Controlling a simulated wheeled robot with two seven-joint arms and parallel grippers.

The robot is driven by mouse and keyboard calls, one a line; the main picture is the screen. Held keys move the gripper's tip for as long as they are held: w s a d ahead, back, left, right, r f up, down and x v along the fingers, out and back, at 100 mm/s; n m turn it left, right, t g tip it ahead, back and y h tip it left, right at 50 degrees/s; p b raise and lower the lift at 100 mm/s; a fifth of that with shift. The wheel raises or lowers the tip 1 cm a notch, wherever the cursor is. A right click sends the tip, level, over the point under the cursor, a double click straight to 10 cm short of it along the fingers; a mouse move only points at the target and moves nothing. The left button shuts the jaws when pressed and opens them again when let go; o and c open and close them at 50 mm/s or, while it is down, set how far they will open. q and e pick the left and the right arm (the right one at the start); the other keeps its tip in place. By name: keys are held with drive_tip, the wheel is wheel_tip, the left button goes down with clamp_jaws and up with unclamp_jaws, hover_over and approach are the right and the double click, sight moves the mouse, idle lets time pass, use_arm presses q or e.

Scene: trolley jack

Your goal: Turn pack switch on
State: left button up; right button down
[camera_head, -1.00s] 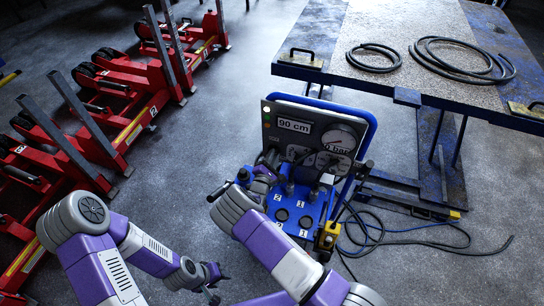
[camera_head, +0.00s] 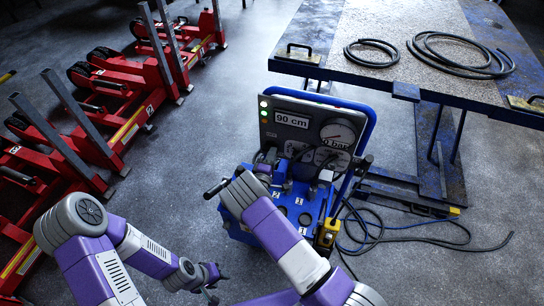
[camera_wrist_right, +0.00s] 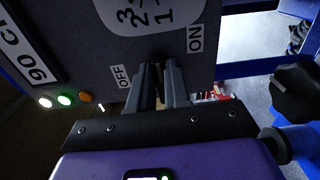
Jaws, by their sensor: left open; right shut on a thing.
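The control pack (camera_head: 297,112) stands on the floor with a grey upright panel, a "90 cm" plate and a round gauge. In the right wrist view, the OFF label (camera_wrist_right: 121,76) and ON label (camera_wrist_right: 196,39) flank my right gripper (camera_wrist_right: 160,72). Its fingers point at the panel, close together, around the pack switch, which they mostly hide. In the head view my right arm and wrist cover the switch and most of this gripper. My left gripper (camera_head: 213,284) is open and empty, low in front, away from the pack.
A blue-framed table (camera_head: 440,65) with coiled black hoses (camera_head: 462,57) stands behind the pack. Red jacks (camera_head: 120,125) line the left. Hoses lie on the floor at right. A round black knob (camera_wrist_right: 296,92) is beside my right gripper.

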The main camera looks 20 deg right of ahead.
idle(0.6)
drive_tip(key=c, duration=1.1)
unclamp_jaws()
drive_tip(key=v, duration=0.7)
drive_tip(key=shift+s+a+p, duration=0.2)
drive_tip(key=shift+s+p, duration=0.1)
